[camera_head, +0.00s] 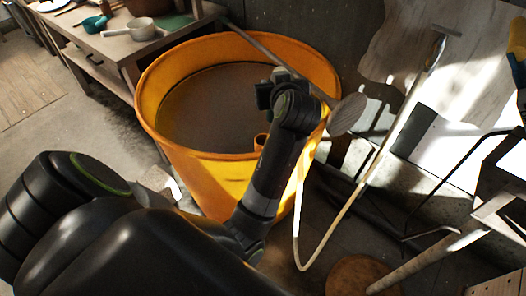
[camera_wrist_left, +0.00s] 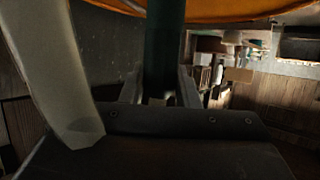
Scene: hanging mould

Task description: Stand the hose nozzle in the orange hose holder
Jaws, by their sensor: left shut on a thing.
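My left gripper (camera_head: 268,95) is above the right side of the big orange vat in the head view. In the left wrist view its two fingers (camera_wrist_left: 160,88) are shut on a dark green cylinder, which looks like the hose nozzle (camera_wrist_left: 165,40). The nozzle can hardly be told from the gripper in the head view. A short orange tube, seemingly the hose holder (camera_head: 260,141), shows at the vat's near rim, partly hidden by my arm. A pale hose (camera_head: 299,228) hangs in a loop right of my arm. My right gripper is out of view.
The orange vat (camera_head: 151,100) holds dark brownish contents. A pole with a round paddle (camera_head: 349,115) leans across its far right rim. A wooden bench (camera_head: 130,48) with pots stands at the left. Metal frame bars (camera_head: 440,245) stand at the right.

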